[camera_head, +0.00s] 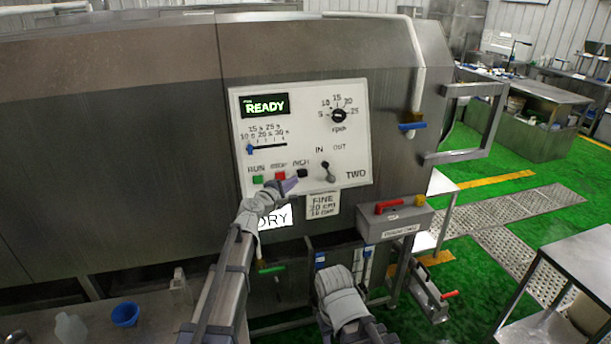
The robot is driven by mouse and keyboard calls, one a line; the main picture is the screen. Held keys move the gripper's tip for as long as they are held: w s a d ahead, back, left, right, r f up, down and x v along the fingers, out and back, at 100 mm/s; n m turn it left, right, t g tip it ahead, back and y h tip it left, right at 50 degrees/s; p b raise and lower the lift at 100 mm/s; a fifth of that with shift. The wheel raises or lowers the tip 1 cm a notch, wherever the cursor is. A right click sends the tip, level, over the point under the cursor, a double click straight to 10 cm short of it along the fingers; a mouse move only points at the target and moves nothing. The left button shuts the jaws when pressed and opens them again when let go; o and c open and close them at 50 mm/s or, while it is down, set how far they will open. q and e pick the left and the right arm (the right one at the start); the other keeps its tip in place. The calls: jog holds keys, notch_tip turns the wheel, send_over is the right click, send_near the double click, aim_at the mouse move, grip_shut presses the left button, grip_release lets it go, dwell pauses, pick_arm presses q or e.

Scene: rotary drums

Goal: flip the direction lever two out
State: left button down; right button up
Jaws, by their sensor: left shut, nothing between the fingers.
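The direction lever two (327,172) is a small lever with a black knob on the white control panel (354,118), left of the label TWO. The labels IN and OUT stand above it, and its knob leans slightly left, toward the IN side. My left gripper (291,184) is shut and empty. It is in front of the lower panel, left of the lever and apart from it in the picture, just below the red STOP button (280,176). I cannot tell whether it touches the panel. My right arm's wrist shows low in the middle; its fingers do not show.
The panel also has a green RUN button (258,180), a black INCH button (302,173), a blue slider (250,148) and an rpm dial (338,115). A metal door frame (487,125) stands at the right.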

pick_arm(q)
jog(key=b, duration=0.1)
send_near(322, 163)
jog(key=w+f, duration=0.1)
jog(key=w+a, duration=0.1)
jog(key=w, duration=0.1)
jog(key=w+f, duration=0.1)
jog(key=shift+w+a+f, duration=0.2)
jog(key=shift+w+f, duration=0.1)
jog(key=shift+f, duration=0.05)
jog(key=shift+w+d+r, duration=0.2)
jog(key=shift+d, duration=0.65)
jog(key=shift+w+d+r, duration=0.15)
jog(key=shift+w+d, duration=0.05)
jog(key=shift+d, duration=0.65)
jog(key=shift+w+d+r+p, duration=0.2)
jog(key=shift+r+p, duration=0.15)
jog(key=shift+p, duration=0.1)
jog(key=shift+w+d+r+p, duration=0.4)
jog(key=shift+w+d, duration=0.05)
jog(key=shift+d, duration=0.45)
jog(key=shift+w+d+r+p, duration=0.4)
jog(key=shift+d, duration=0.45)
jog(key=shift+w+d+r+p, duration=0.4)
jog(key=shift+w+d, duration=0.05)
jog(key=shift+d, duration=0.6)
